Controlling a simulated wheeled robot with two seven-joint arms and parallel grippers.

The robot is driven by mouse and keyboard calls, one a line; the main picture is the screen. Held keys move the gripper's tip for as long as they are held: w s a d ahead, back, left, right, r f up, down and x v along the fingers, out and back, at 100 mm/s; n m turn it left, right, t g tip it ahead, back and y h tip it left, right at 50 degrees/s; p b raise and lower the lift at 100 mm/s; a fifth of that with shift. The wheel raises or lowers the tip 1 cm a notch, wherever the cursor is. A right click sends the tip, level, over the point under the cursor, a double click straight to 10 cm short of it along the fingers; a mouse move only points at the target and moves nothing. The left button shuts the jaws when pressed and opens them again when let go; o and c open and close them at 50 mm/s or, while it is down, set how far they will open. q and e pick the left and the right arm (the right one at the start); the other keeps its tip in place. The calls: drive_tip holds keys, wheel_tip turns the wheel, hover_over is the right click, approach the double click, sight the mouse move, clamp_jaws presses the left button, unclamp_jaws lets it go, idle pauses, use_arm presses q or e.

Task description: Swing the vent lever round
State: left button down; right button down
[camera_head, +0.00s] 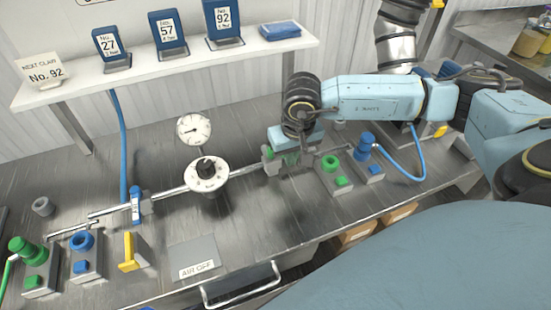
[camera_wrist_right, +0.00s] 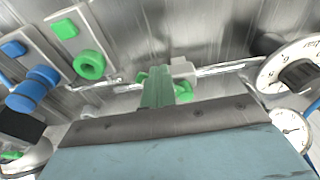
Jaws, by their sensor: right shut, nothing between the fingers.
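A green lever (camera_wrist_right: 157,88) stands by a grey valve body (camera_wrist_right: 183,70) on the metal pipe in the right wrist view. In the head view a bit of green (camera_head: 268,152) shows at that valve, and most of the lever is hidden by my right gripper (camera_head: 290,156). My right gripper is shut with nothing held, low over the pipe, right of the round dial. Its fingertips are hard to make out, and I cannot tell whether they touch the lever. My left gripper is not in view.
A black-knobbed round dial (camera_head: 208,174) and a white gauge (camera_head: 194,129) stand left of the gripper. A blue lever (camera_head: 135,205) is farther left on the pipe. Green and blue fittings (camera_head: 331,163) stand close on the right, with a blue hose (camera_head: 405,174).

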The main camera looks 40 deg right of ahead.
drive_tip(key=shift+w+d, duration=0.1)
drive_tip(key=shift+d, duration=0.15)
drive_tip(key=shift+w+d+b, duration=0.2)
drive_tip(key=shift+w+d, duration=0.05)
drive_tip(key=shift+d, duration=0.25)
drive_tip(key=shift+w+d+b, duration=0.2)
drive_tip(key=shift+d, duration=0.25)
wheel_tip(320, 180, up, 7)
drive_tip(key=d+p, duration=0.1)
drive_tip(key=p, duration=0.2)
idle(0.5)
drive_tip(key=shift+w, duration=0.15)
